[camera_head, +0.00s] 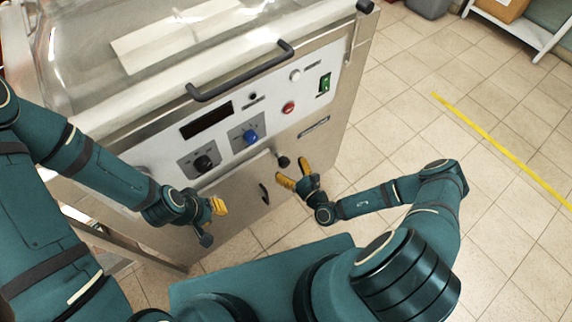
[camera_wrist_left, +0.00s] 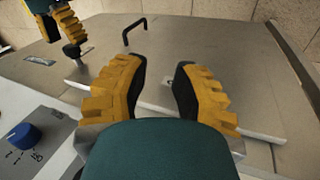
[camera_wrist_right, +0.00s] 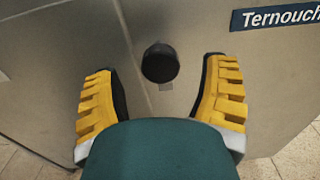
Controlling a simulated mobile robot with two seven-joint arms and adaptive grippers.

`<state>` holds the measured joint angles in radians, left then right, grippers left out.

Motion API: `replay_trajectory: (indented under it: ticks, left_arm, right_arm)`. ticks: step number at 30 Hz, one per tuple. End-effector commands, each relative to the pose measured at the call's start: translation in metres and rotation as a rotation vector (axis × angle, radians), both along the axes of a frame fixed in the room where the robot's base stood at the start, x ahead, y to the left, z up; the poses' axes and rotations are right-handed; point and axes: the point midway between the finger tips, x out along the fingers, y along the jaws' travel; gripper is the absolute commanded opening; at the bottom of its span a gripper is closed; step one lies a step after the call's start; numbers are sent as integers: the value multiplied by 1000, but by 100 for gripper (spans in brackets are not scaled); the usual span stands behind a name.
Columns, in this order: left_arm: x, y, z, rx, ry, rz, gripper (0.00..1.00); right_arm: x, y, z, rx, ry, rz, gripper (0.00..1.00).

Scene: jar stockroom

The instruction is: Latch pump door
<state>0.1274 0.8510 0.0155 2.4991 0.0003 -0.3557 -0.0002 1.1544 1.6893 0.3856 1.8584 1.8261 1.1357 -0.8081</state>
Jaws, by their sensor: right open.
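The pump door (camera_head: 238,203) is the low grey panel on the machine's front, with a pale top edge; it also shows in the left wrist view (camera_wrist_left: 205,55). It carries a small black handle (camera_head: 264,194), seen too in the left wrist view (camera_wrist_left: 134,30). I cannot tell if the door is fully flush. A black latch knob (camera_head: 283,161) sits beside the door's upper right corner. My right gripper (camera_head: 290,180) is open and empty, with the knob (camera_wrist_right: 160,63) ahead between its fingers, apart from them. My left gripper (camera_head: 219,206) is open and empty before the door's left part.
Above the door is a control panel with a blue knob (camera_head: 250,137), a black knob (camera_head: 203,163), a red button (camera_head: 288,108) and a green switch (camera_head: 325,84). A dark bar handle (camera_head: 240,76) juts out above. The tiled floor (camera_head: 400,120) to the right is clear.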

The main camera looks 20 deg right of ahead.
Motion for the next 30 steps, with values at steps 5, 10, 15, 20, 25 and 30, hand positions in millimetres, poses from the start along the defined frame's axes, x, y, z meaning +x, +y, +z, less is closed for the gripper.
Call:
replay_trajectory:
  ticks: [5,10,15,20,25,30]
  left_arm:
    - [1,0,-5,0,-2,1,26]
    - [1,0,-5,0,-3,1,26]
    - [1,0,-5,0,-3,0,26]
    - [1,0,-5,0,-3,1,26]
    - [1,0,-5,0,-3,1,26]
    - [1,0,-5,0,-3,1,26]
  right_arm:
    - [17,7,-1,0,0,1,73]
    - [23,9,0,0,1,1,73]
    - [23,9,0,0,1,1,73]
    - [23,8,0,0,1,1,39]
    - [23,9,0,0,1,1,4]
    - [23,9,0,1,0,1,4]
